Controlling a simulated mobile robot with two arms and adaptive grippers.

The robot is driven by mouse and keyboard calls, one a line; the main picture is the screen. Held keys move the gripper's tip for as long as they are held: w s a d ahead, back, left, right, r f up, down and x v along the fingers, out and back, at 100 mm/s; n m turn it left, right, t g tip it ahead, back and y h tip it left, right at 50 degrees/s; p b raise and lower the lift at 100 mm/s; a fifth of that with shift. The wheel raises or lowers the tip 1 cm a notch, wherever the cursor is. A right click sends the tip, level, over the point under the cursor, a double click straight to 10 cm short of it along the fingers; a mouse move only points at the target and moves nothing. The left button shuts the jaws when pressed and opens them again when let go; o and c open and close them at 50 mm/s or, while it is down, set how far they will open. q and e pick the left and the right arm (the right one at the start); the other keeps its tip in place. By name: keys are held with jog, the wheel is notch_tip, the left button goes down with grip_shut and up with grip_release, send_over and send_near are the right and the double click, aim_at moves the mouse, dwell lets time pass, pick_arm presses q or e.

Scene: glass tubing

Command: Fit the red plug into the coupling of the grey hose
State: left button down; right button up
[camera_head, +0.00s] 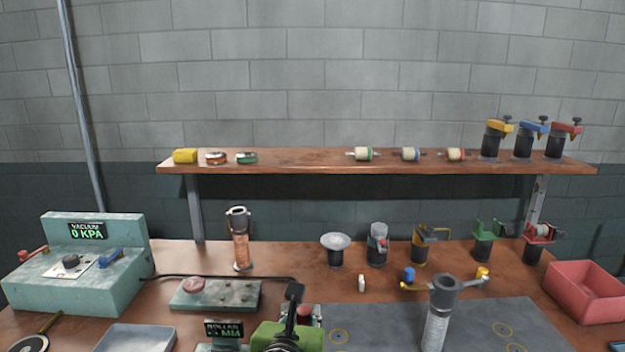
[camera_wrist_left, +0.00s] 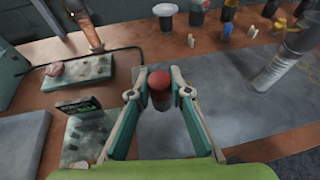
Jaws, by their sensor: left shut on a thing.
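The red plug (camera_wrist_left: 160,90) is a short dark red cylinder between the fingertips of my left gripper (camera_wrist_left: 160,88) in the left wrist view. My left gripper is shut on it and holds it near the left edge of the grey mat. In the head view the gripper (camera_head: 292,312) is at the bottom centre, and its green body and dark finger hide most of the plug. A grey upright cylinder with a wide collar (camera_head: 444,290) stands right of the gripper on the mat. I cannot tell whether it is the grey hose's coupling. My right gripper is not in view.
A gauge box (camera_head: 224,331) stands close left of the gripper. Behind are a grey-green plate (camera_head: 215,295) and an orange-filled tube (camera_head: 240,240). Several dark holders line the bench's back. A red bin (camera_head: 585,290) is at right. The mat (camera_head: 385,325) between gripper and cylinder is clear.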

pick_arm(q)
jog(key=shift+s+a+n+y, duration=0.2)
jog(key=shift+n+y, duration=0.1)
jog(key=shift+w+a+f+n+y, duration=0.35)
jog(key=shift+a+n+y, duration=0.1)
jog(key=shift+y, duration=0.15)
jog(key=s+a+f+n+g+y, duration=0.3)
jog(key=s+a+n+g+y, duration=0.2)
jog(key=s+a+n+y, duration=0.5)
jog(key=s+a+y, duration=0.1)
jog(key=s+a, duration=0.4)
jog(key=a, duration=0.1)
jog(key=shift+s+f+n, duration=0.2)
jog(key=shift+s+n, duration=0.1)
jog(key=shift+n, duration=0.05)
